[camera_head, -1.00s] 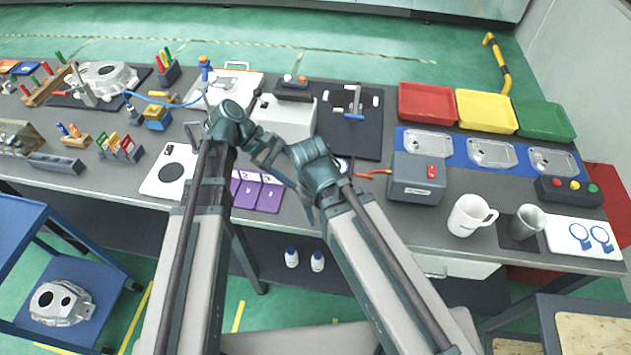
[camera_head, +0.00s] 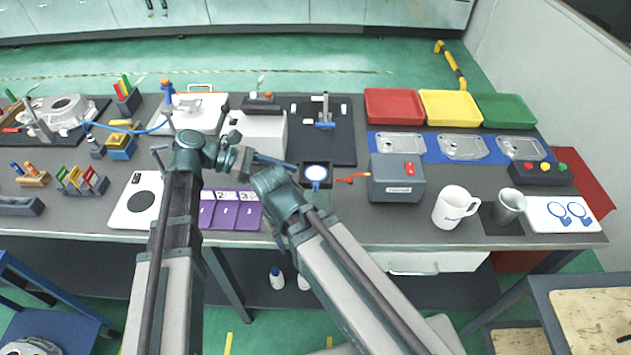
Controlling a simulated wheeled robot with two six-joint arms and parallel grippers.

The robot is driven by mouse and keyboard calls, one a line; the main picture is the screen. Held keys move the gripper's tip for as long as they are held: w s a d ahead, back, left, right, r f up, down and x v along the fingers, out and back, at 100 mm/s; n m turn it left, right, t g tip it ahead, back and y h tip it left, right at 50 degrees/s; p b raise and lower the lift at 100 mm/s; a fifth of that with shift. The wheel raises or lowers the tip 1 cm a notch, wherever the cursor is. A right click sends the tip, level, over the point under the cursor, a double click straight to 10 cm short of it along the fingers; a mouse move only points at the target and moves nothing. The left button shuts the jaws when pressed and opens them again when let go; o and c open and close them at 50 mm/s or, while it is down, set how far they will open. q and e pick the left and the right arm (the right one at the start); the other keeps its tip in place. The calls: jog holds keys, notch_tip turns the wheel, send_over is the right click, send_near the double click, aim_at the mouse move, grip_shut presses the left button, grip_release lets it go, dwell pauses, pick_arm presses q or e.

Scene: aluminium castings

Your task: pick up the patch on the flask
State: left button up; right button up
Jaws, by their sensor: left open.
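A small dark square flask (camera_head: 327,181) stands on the grey bench right of my arms. On its top is a round white patch (camera_head: 316,172) with a blue rim and a blue tab at its front. My left gripper (camera_head: 285,163) is open and points right, with its fingers just left of the flask and apart from the patch. My right arm (camera_head: 272,190) ends close in front of the left gripper; its own fingers cannot be made out.
A white mug (camera_head: 452,206), a grey cup (camera_head: 509,205) and a white card with blue rings (camera_head: 543,214) stand at right. Purple cards (camera_head: 222,214) lie near the front edge. A black mat (camera_head: 340,150) lies behind the flask.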

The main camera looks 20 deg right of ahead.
aim_at(309, 182)
pick_arm(q)
jog(key=shift+s+d+f, duration=0.15)
jog(key=shift+d, duration=0.35)
jog(key=b+x, duration=0.1)
jog(key=x, duration=0.4)
jog(key=shift+d+b, duration=0.25)
jog(key=shift+b, duration=0.1)
grip_shut()
